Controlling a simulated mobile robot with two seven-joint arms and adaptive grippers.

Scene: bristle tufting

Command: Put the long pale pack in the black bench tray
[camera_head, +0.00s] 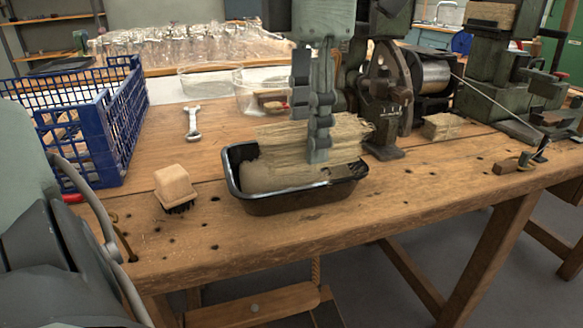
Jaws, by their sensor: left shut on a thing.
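The long pale pack (283,136) is a straw-coloured bundle of fibres lying across the back of the black bench tray (290,203). My left gripper (318,152) points down from the top and is shut on the pack, over the tray. The pack's right end reaches past the fingers, near the tray's back right rim. A smooth tan piece (275,175) lies in the front of the tray. Where the pack meets the tray floor is hidden, so I cannot tell whether it rests there. My right gripper is not in view.
A blue crate (119,122) stands at the left and a clear bowl (250,103) behind the tray. A dark machine (383,110) stands close at the right. The front right bench top is mostly clear.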

